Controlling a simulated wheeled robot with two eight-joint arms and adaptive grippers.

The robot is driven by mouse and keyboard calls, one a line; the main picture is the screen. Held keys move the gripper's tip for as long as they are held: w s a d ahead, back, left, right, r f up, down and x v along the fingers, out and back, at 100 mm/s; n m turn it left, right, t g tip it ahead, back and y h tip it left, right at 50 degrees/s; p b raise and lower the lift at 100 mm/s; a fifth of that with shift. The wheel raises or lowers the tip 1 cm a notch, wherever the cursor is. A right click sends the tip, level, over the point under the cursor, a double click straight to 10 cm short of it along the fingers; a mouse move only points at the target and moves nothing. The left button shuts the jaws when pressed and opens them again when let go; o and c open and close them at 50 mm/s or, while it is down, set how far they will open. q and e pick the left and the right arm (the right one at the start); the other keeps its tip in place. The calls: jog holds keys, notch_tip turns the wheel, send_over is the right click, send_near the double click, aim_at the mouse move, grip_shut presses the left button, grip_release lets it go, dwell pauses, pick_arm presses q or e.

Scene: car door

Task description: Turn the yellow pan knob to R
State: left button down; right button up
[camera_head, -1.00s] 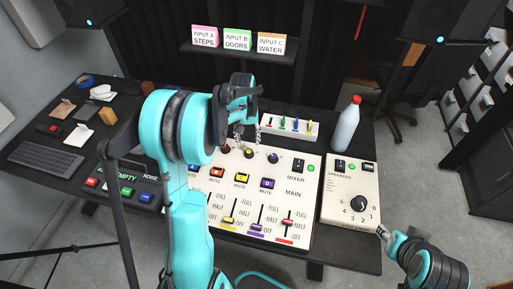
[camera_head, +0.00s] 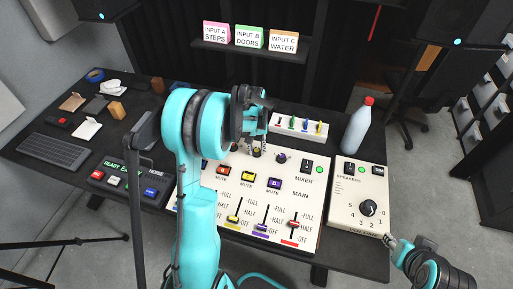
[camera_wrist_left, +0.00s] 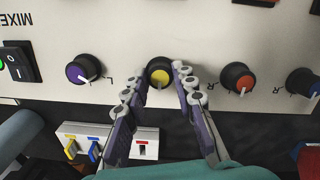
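The yellow pan knob (camera_wrist_left: 160,73) is in the middle of the left wrist view, its pale pointer line towards the bottom of that picture. In the head view the yellow knob (camera_head: 257,152) shows at the mixer's top row, partly behind my gripper. My left gripper (camera_wrist_left: 160,82) has its fingers on either side of the knob, with small gaps beside it; it looks open. It also shows in the head view (camera_head: 251,145) above the mixer (camera_head: 310,215). My right gripper (camera_head: 388,241) is low at the right, by the speaker box; its fingers are too small to read.
A purple knob (camera_wrist_left: 83,69) and an orange knob (camera_wrist_left: 237,77) flank the yellow one closely. A white holder with coloured switches (camera_head: 300,128) stands behind the mixer. A bottle (camera_head: 357,125) and the speaker box (camera_head: 343,208) stand to the right.

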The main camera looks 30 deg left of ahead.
pick_arm(q)
jog(key=shift+m, duration=0.3)
jog(key=m, duration=0.5)
jog(key=shift+d+y, duration=0.1)
jog(key=shift+y, duration=0.3)
jog(key=m, duration=0.6)
jog(key=shift+y, duration=0.4)
jog(key=c, duration=1.2)
grip_release()
